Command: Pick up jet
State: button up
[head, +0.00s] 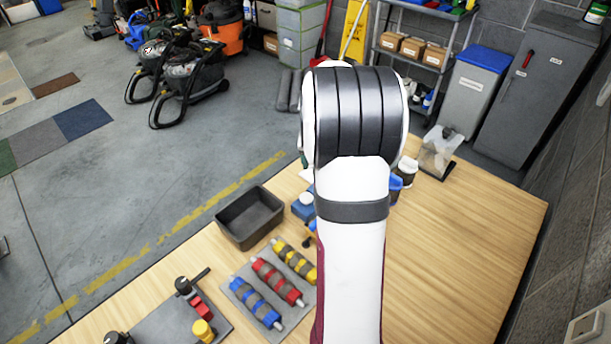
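My white and dark arm fills the middle of the head view and hides part of the table (460,240). My gripper does not show. I cannot tell which thing is the jet. A grey mat (238,287) bears a blue roller (256,301), a red roller (277,282) and a yellow roller (294,260), each with dark bands. On a dark board (165,325) at the lower left are a black knob-like piece (183,286), a red piece (202,308) and a yellow piece (203,330). Another black piece (117,338) is cut by the bottom edge.
An open, empty-looking black bin (249,217) stands behind the rollers. A blue item (303,206) is partly behind my arm. A dark-lidded cup (407,170) and a clear bag or container (436,152) stand at the back. The table's right side is clear.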

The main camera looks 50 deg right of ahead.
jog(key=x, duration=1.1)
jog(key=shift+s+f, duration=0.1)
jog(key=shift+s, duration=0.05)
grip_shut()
